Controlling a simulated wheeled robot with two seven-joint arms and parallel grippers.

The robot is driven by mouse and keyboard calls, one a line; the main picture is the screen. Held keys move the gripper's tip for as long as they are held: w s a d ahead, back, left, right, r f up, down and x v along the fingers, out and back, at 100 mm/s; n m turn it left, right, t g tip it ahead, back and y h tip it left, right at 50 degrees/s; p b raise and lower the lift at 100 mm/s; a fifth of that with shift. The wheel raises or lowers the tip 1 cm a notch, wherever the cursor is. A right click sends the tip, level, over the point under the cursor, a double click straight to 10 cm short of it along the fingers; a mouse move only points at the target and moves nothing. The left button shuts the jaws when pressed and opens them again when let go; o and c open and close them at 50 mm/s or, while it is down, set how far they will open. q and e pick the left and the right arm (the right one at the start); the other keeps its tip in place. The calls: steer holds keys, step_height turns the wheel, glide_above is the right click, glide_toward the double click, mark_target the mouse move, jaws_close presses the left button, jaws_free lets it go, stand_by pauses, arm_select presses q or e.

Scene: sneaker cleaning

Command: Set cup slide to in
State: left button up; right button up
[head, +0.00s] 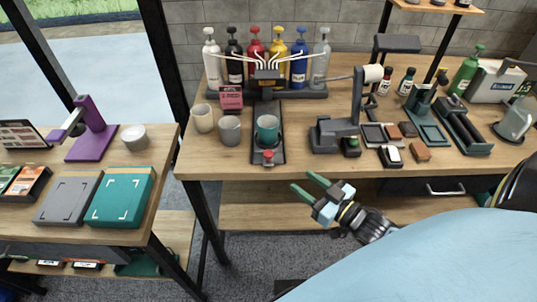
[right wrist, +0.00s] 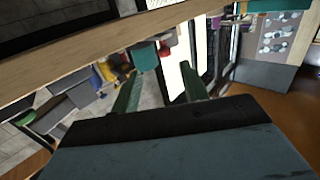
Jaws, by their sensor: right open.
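The cup slide (head: 277,142) is a dark narrow tray that runs from under the dispenser (head: 268,80) toward the front edge of the table. A teal cup (head: 267,129) stands on it, in front of the dispenser. A red knob (head: 268,155) sits at the slide's front end. My right gripper (head: 299,180) is open and empty, with green fingers, in front of the table edge and to the right of the knob, apart from it. Its fingers also show in the right wrist view (right wrist: 160,72), with a teal shape beyond them. My left gripper is not in view.
Two cups (head: 203,118) (head: 229,129) and a pink box (head: 231,97) stand left of the slide. A dark stand (head: 335,134) is on its right. Several pump bottles (head: 278,50) line the back. A shelf (head: 290,215) lies below the tabletop.

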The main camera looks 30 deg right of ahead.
mark_target(272, 156)
steer(key=shift+y, duration=0.4)
steer(key=x, duration=0.4)
steer(key=r+x, duration=0.1)
steer(key=x, duration=0.4)
steer(key=r+b+x, duration=0.1)
steer(key=x, duration=0.3)
steer(key=shift+w+a, duration=0.15)
steer(key=shift+w, duration=0.2)
jaws_close()
